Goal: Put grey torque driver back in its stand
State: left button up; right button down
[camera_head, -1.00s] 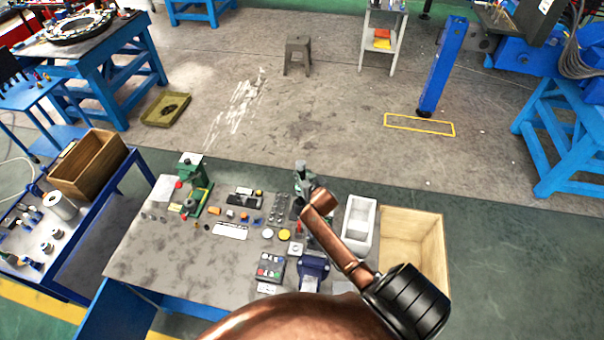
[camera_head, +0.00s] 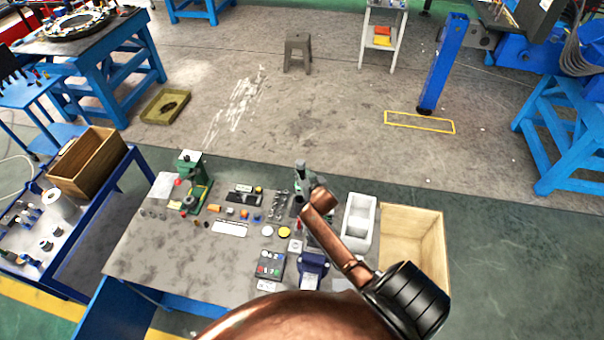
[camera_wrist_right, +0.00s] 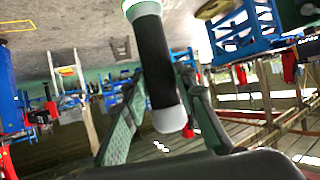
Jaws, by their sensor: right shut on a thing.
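My right gripper (camera_head: 303,180) is over the back right of the workbench, partly hidden behind my copper-coloured wrist. In the right wrist view, its two fingers (camera_wrist_right: 163,106) are closed around the torque driver (camera_wrist_right: 157,65). The driver has a dark grey to black body, a pale rounded end between the fingers and a white end with a green ring at the top of the picture. In the head view the driver is too small and covered to tell apart from the gripper. I cannot make out its stand with certainty. My left gripper is not in view.
The grey workbench (camera_head: 150,245) holds a green press-like device (camera_head: 192,177), several small parts, a blue vise (camera_head: 312,266) and a white divided bin (camera_head: 358,222). An open wooden box (camera_head: 415,235) stands at its right. The bench's left front is clear.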

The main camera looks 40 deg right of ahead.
jog(key=shift+w, duration=0.1)
dwell(0.6)
jog(key=shift+f+b, duration=3.1)
jog(key=shift+f, duration=1.4)
jog(key=c, duration=1.6)
grip_release()
jog(key=shift+o, duration=0.5)
jog(key=shift+s+f, duration=0.2)
jog(key=shift+f, duration=0.05)
jog(key=p+v, duration=0.4)
jog(key=v, duration=0.1)
jog(key=shift+r+p, duration=0.15)
jog(key=shift+p, duration=0.15)
